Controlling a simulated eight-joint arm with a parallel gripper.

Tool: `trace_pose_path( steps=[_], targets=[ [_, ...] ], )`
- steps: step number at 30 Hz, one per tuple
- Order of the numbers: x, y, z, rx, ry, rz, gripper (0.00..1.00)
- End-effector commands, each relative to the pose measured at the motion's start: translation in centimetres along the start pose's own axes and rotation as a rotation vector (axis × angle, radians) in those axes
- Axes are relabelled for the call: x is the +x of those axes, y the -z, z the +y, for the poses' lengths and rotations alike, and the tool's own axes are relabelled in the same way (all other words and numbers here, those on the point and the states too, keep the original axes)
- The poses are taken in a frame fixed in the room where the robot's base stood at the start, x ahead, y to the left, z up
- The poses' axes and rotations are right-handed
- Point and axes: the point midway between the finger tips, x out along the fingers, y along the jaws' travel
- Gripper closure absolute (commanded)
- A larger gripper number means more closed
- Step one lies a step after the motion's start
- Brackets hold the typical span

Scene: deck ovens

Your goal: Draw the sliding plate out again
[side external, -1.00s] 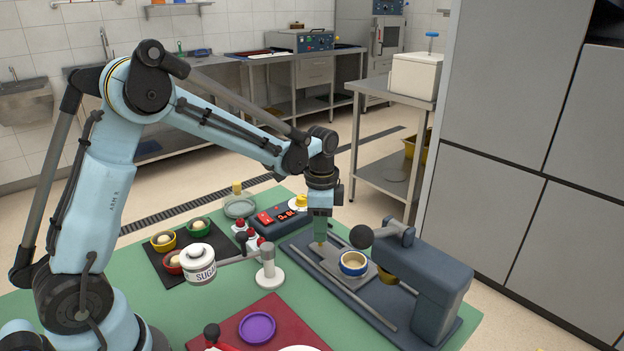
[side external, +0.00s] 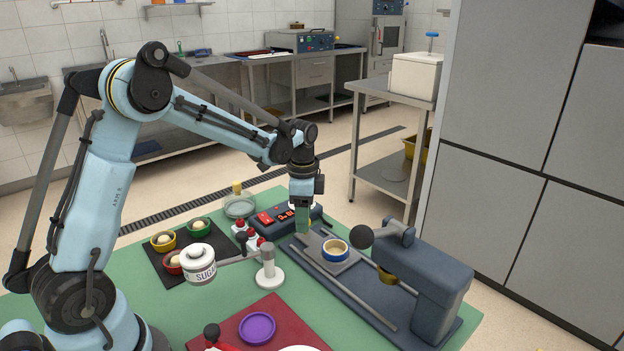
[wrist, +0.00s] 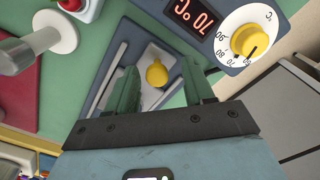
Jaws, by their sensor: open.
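The sliding plate (side external: 314,241) is a grey plate on the rails of a dark blue-grey press. It carries a blue-rimmed dish with pale contents (side external: 335,251) and lies to the left of the press head. My gripper (side external: 302,240) points down at the plate's outer end, left of the dish. In the wrist view a yellow knob (wrist: 157,74) shows between the two green fingers of my gripper (wrist: 160,90), which are apart. I cannot tell whether either finger touches the knob. The dish is not visible in the wrist view.
The press body (side external: 425,285) with its dark ball handle (side external: 361,237) stands to the right. A control box with red digits (side external: 280,217) sits behind my gripper. A grey-white stand (side external: 268,268) and a sugar jar (side external: 198,265) are to the left.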

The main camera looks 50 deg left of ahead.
Motion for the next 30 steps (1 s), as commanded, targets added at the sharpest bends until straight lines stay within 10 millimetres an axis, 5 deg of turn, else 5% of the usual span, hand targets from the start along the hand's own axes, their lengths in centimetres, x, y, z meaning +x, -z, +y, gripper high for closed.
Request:
trace_pose_path(
  steps=[8, 21, 30],
  targets=[
    [-1.4, 0.1, 0.1, 0.001, -0.002, 0.001, 0.47],
    [-9.3, 0.0, 0.0, 0.000, 0.000, 0.000, 0.47],
    [-11.9, 0.0, 0.0, 0.000, 0.000, 0.000, 0.47]
  ],
)
